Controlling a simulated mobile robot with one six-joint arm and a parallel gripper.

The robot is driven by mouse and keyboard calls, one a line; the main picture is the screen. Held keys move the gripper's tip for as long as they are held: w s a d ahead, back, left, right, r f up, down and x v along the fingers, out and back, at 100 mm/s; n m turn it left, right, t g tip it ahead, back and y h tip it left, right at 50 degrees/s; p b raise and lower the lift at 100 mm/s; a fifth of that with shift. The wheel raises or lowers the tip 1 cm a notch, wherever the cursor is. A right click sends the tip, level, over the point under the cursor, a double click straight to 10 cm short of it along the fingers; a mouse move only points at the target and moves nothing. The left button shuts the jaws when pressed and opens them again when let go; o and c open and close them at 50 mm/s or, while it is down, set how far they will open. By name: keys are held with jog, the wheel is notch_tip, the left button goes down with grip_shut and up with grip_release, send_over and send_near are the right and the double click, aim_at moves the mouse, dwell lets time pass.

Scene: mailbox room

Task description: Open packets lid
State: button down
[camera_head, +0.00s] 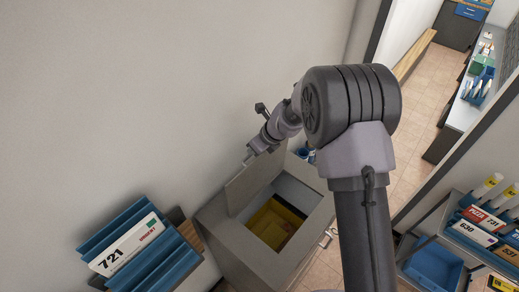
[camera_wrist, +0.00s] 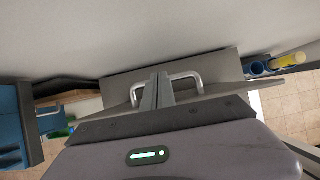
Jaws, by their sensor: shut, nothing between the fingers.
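The grey packets box (camera_head: 215,222) stands against the wall in the head view. Its lid (camera_head: 253,183) is raised, tilted up on the wall side, and the opening shows a yellow interior. My gripper (camera_head: 247,160) is at the lid's upper edge. In the wrist view the lid (camera_wrist: 213,64) is a grey panel with a pale metal handle (camera_wrist: 187,76). My gripper fingers (camera_wrist: 159,77) are shut and empty, in front of the handle's middle, which they hide. I cannot tell whether they touch the handle or lid.
A blue sorting rack (camera_head: 150,245) with a "721" label stands left of the box. A shelf with blue bins (camera_head: 435,265) and labelled mail is at the lower right. A wall edge separates off a counter (camera_head: 470,105) and bench at the upper right. Tiled floor shows between.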

jog(key=shift+w+a, duration=0.1)
jog(key=shift+a, duration=0.05)
dwell(0.4)
jog(key=v, duration=1.8)
jog(key=s+d+f+n+h+b, duration=0.1)
jog(key=s+d+f+n+b, duration=0.2)
jog(key=s+f+n+b, duration=0.4)
jog(key=s+d+f+n+t+h+b, duration=0.1)
jog(key=s+d+f+n+b, duration=0.3)
jog(key=b, duration=1.5)
jog(key=s+d+f+n+t+b, duration=0.1)
jog(key=s+d+f+n+b, duration=0.2)
jog(key=s+f+n+b, duration=0.7)
jog(key=s+f+b, duration=0.4)
jog(key=s+f, duration=0.3)
jog(key=f, duration=0.2)
jog(key=shift+d+h, duration=0.15)
jog(key=shift+h, duration=0.25)
